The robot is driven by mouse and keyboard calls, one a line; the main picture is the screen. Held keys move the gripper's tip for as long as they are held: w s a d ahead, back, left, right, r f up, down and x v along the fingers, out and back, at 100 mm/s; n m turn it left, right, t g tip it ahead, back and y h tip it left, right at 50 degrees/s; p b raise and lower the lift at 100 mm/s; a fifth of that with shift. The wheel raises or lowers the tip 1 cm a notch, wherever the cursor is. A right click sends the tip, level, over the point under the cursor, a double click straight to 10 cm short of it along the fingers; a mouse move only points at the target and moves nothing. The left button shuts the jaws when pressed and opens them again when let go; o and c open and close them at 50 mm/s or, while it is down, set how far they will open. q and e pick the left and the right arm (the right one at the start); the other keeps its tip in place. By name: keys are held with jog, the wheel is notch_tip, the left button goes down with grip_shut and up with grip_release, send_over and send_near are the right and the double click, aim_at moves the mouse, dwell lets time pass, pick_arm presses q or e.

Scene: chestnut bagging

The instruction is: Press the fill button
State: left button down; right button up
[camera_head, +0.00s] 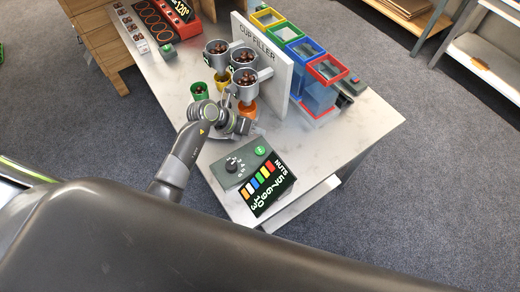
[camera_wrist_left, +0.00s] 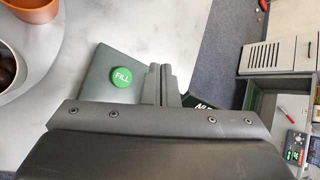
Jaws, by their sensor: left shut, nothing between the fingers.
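The green fill button (camera_head: 260,151) sits on top of the dark control box (camera_head: 232,178), whose front panel reads NUTS. In the left wrist view the round button (camera_wrist_left: 122,77), marked FILL, is on the box (camera_wrist_left: 103,68), just left of my fingers. My left gripper (camera_wrist_left: 162,70) is shut with nothing between its fingers. In the head view the left gripper (camera_head: 240,120) is above the table behind the box; its fingertips are hard to make out. It appears apart from the button. My right gripper is not in view.
The cup filler (camera_head: 248,58) holds several metal cups of chestnuts, close to my left wrist. Coloured bins (camera_head: 327,70) stand behind its white panel. The table (camera_head: 355,125) is bare right of the box.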

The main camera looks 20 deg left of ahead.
pick_arm(q)
jog(key=b, duration=0.7)
send_over(257, 151)
notch_tip(257, 151, down, 8)
jog(key=shift+s+r, duration=0.1)
jog(key=shift+f, duration=0.4)
jog(key=shift+f, duration=0.15)
dwell(1.1)
jog(key=shift+f+b, duration=0.3)
jog(key=shift+b, duration=0.15)
jog(key=shift+f, duration=0.35)
dwell(0.5)
jog(key=shift+r+p, duration=0.55)
jog(key=shift+r, duration=0.25)
jog(key=shift+r, duration=0.1)
